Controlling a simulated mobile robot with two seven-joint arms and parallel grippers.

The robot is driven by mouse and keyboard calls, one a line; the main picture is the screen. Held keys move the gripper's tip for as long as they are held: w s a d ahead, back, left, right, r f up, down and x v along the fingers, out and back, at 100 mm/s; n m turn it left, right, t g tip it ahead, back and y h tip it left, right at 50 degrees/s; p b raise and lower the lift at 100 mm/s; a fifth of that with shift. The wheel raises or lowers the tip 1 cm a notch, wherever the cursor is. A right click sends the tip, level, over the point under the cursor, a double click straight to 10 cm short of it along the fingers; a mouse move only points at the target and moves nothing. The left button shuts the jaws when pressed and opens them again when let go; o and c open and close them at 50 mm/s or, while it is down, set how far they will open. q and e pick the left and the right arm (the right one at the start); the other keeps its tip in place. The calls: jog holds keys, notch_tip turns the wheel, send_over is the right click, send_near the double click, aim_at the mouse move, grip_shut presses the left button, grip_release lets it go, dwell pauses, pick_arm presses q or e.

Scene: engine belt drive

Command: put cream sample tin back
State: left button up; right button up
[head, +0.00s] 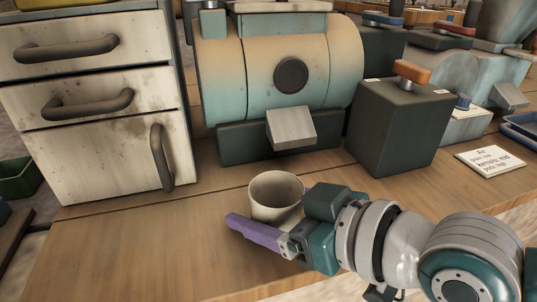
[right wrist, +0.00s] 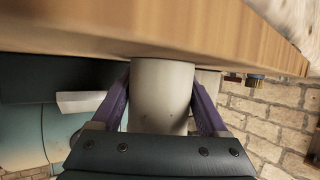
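The cream sample tin (head: 277,190) stands upright, open end up, near the front of the wooden bench. My right gripper (head: 254,232) reaches in from the right, one purple finger crossing in front of the tin. In the right wrist view the tin (right wrist: 162,92) sits between both purple fingers, which lie close against its sides; the gripper looks shut on it. The tin's far end in that view meets the bench or is just off it; I cannot tell which. The finger behind the tin is hidden in the head view. My left gripper is not in view.
A drawer cabinet (head: 95,95) stands at the left. A teal and cream engine housing (head: 272,60) is behind the tin, with a dark box with an orange handle (head: 400,125) to its right. A note card (head: 490,161) lies farther right. The front-left bench (head: 130,245) is clear.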

aim_at(297, 215)
jog(key=shift+o, duration=1.1)
jog(key=shift+r, duration=0.15)
jog(key=shift+s+d+r+p, duration=0.15)
jog(key=shift+d+r+p, duration=0.1)
jog(key=shift+p, duration=0.2)
jog(key=p+v, duration=0.3)
jog(key=v, duration=0.7)
jog(key=shift+f, duration=0.1)
jog(key=s+a+m+g+h, duration=0.1)
jog(key=s+a+h, duration=0.1)
jog(key=s, duration=0.3)
jog(key=s+d+f+m+g+h, duration=0.1)
jog(key=s+d+m+g+h, duration=0.1)
jog(key=d, duration=0.5)
jog(key=s+d+f+m+g+h, duration=0.1)
jog(key=s+d+m+g+h, duration=0.1)
jog(key=s+d+m+h, duration=0.2)
jog(key=s+d+h, duration=0.1)
jog(key=s+d, duration=0.2)
jog(key=s, duration=0.1)
jog(key=shift+m+h, duration=0.3)
jog(key=shift+h, duration=0.1)
